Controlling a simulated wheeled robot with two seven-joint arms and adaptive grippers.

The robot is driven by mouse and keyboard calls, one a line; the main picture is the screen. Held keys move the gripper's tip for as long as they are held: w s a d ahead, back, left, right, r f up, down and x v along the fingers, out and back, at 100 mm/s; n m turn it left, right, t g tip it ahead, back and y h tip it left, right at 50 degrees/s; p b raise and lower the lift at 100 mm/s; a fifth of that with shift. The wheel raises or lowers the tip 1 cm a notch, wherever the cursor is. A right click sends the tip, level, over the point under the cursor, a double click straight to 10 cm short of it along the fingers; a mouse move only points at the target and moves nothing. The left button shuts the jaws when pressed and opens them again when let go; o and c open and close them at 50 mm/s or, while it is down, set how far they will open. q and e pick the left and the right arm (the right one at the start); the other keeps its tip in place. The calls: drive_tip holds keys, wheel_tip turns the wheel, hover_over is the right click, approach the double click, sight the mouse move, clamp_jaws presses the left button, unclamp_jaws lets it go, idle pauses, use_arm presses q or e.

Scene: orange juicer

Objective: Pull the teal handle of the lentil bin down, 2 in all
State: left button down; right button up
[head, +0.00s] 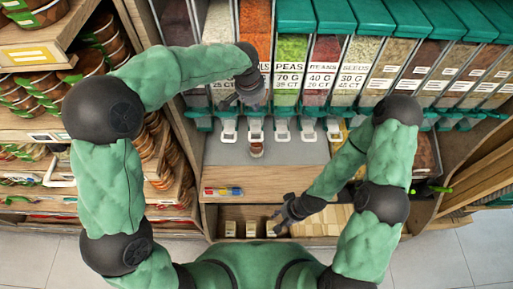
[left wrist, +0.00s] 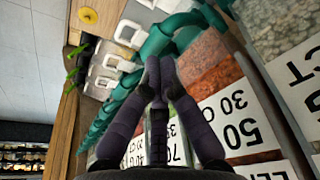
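The lentil bin appears to be the clear bin with orange-red contents (head: 258,35); its name label is hidden behind my left arm in the head view. The left wrist view shows orange-brown contents (left wrist: 205,85) above an upside-down label (left wrist: 238,122) reading 50 and 30. A teal handle (left wrist: 158,40) lies just beyond the fingertips of my left gripper (left wrist: 160,64). The fingertips are together, and I see nothing between them; contact with the handle is unclear. In the head view my left gripper (head: 244,99) is in front of the bins. My right gripper (head: 283,213) is low by the counter's front, its fingers too small to read.
A small jar (head: 256,149) stands on the grey counter (head: 290,153) below a white spout (head: 255,132). Other bins with teal lids (head: 342,17) line up to the right. Shelves of jars (head: 30,100) stand at left. A cubby with pale boxes (head: 325,220) is below.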

sight(255, 114)
use_arm(q)
drive_tip(key=shift+b+x, duration=0.6)
drive_tip(key=shift+x, duration=0.3)
drive_tip(key=shift+s+a+f, duration=0.15)
drive_tip(key=shift+s+f, duration=0.1)
drive_tip(key=shift+s, duration=0.05)
drive_tip(key=shift+s+f+b, duration=0.15)
drive_tip(key=shift+f+b, duration=0.15)
drive_tip(key=shift+f, duration=0.05)
drive_tip(key=shift+f+b, duration=0.55)
drive_tip(key=shift+f, duration=0.2)
drive_tip(key=shift+s+f+b, duration=0.15)
drive_tip(key=shift+f+b, duration=0.25)
drive_tip(key=shift+f, duration=0.15)
drive_tip(key=shift+s+f+b, duration=0.15)
drive_tip(key=shift+f+b, duration=0.25)
drive_tip(key=shift+f, duration=0.15)
drive_tip(key=shift+w+r+p, duration=0.2)
drive_tip(key=shift+r+p, duration=0.6)
drive_tip(key=shift+r, duration=0.3)
drive_tip(key=shift+w+r+p, duration=0.2)
drive_tip(key=shift+r+p, duration=0.65)
drive_tip(key=shift+r, duration=0.3)
drive_tip(key=shift+w+r+p, duration=0.15)
drive_tip(key=shift+r+p, duration=0.65)
drive_tip(key=shift+r, duration=0.3)
